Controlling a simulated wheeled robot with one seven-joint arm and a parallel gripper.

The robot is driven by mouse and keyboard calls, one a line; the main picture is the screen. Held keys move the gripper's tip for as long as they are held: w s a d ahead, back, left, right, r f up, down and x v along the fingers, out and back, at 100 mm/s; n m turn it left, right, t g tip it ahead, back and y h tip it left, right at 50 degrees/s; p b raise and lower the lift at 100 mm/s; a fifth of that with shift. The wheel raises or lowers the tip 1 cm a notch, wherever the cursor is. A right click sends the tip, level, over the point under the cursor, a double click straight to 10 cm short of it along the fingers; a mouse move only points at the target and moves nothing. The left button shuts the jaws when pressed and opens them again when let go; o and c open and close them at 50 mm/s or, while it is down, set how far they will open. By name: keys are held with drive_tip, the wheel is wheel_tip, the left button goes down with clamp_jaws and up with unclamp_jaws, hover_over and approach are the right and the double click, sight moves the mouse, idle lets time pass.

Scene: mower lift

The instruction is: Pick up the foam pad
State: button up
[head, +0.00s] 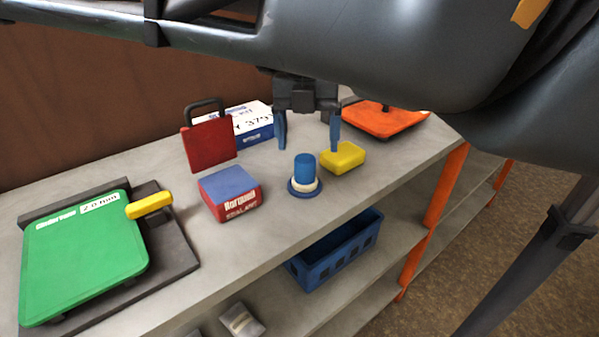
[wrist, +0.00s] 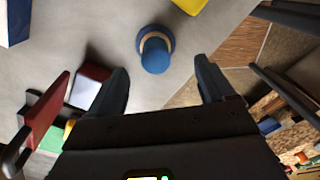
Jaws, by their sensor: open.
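A yellow block that looks like the foam pad (head: 342,157) lies on the grey bench top, right of a blue knob. In the wrist view only a yellow corner of it (wrist: 189,4) shows at the top edge. My gripper (head: 308,146) is open and empty, its two blue fingers pointing down above the bench. In the head view its right fingertip overlaps the back edge of the pad; I cannot tell whether they touch. In the wrist view the pad lies beyond the open fingers (wrist: 162,72), not between them.
The blue knob (head: 304,170) on a round base stands close left of the pad. A red-and-blue box (head: 231,195), a red case (head: 209,146), a white-blue box (head: 252,122) and an orange plate (head: 385,120) stand around. A green plate (head: 84,254) with a yellow piece lies left.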

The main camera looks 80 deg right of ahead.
sight(305, 158)
drive_tip(key=shift+w+a, duration=0.25)
drive_tip(key=shift+w, duration=0.2)
drive_tip(key=shift+w+f, duration=0.15)
drive_tip(key=shift+f, duration=0.1)
drive_tip(key=f, duration=0.2)
drive_tip(key=f+p, duration=0.1)
drive_tip(key=f, duration=0.4)
drive_tip(key=shift+s+d+f, duration=0.2)
drive_tip(key=shift+s, duration=0.2)
drive_tip(key=c, duration=1.1)
drive_tip(key=shift+r, duration=0.1)
drive_tip(key=shift+c, duration=0.2)
